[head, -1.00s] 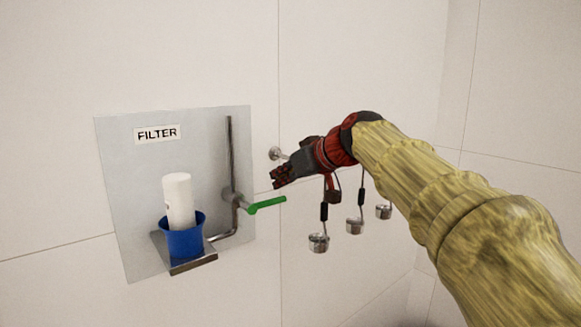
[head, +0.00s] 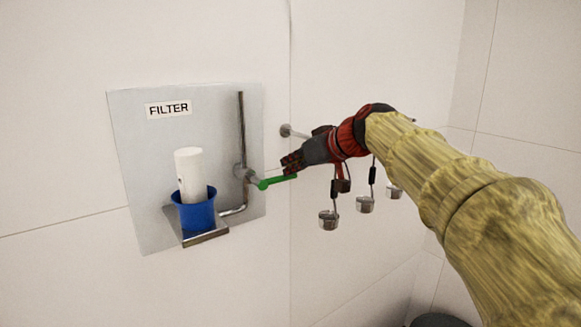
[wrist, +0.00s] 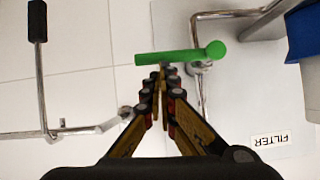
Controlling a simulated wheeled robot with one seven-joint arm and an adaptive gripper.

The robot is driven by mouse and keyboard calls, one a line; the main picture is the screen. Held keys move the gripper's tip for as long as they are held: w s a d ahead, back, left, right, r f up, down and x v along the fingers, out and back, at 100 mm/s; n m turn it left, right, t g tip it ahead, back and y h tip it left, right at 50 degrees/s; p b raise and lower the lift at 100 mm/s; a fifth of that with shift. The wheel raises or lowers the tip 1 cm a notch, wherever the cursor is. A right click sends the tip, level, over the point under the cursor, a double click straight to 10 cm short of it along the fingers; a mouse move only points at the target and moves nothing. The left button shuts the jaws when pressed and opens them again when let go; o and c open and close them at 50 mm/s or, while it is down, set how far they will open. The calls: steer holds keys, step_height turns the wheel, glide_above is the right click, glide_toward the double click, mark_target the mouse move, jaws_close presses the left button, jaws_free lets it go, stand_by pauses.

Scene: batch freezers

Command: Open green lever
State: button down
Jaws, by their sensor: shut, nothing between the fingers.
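The green lever (head: 277,181) sticks out to the right from a metal pipe valve (head: 243,172) on the filter panel, roughly level. My gripper (head: 291,163) is just above the lever's right end in the head view. In the wrist view the green lever (wrist: 180,56) lies across the picture just beyond my fingertips (wrist: 163,72). The fingers are shut with nothing between them. They look very close to the lever; I cannot tell whether they touch it.
A grey panel (head: 135,130) labelled FILTER is on the white tiled wall. It has a blue cup (head: 195,214) with a white cylinder (head: 190,172) on a metal shelf (head: 206,236). Metal ladles (head: 328,220) hang from a rail to the right, below my arm.

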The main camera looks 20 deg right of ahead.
steer(key=shift+d+f+m+y+b, duration=0.2)
steer(key=shift+f+m+y+b, duration=0.25)
steer(key=shift+b, duration=0.3)
steer(key=s+a+f+m+y+b, duration=0.1)
steer(key=a+f+m+y+b, duration=0.2)
steer(key=f+m+y+b, duration=0.4)
step_height(320, 180, down, 3)
steer(key=m+b, duration=0.3)
steer(key=b, duration=0.4)
steer(key=shift+a+t+y+b, duration=0.15)
steer(key=shift+t+y+b, duration=0.15)
steer(key=shift+y, duration=0.05)
steer(key=shift+a+f+b, duration=0.15)
steer(key=shift+a+b, duration=0.1)
steer(key=shift+b, duration=0.05)
stand_by(0.5)
steer(key=shift+d, duration=0.1)
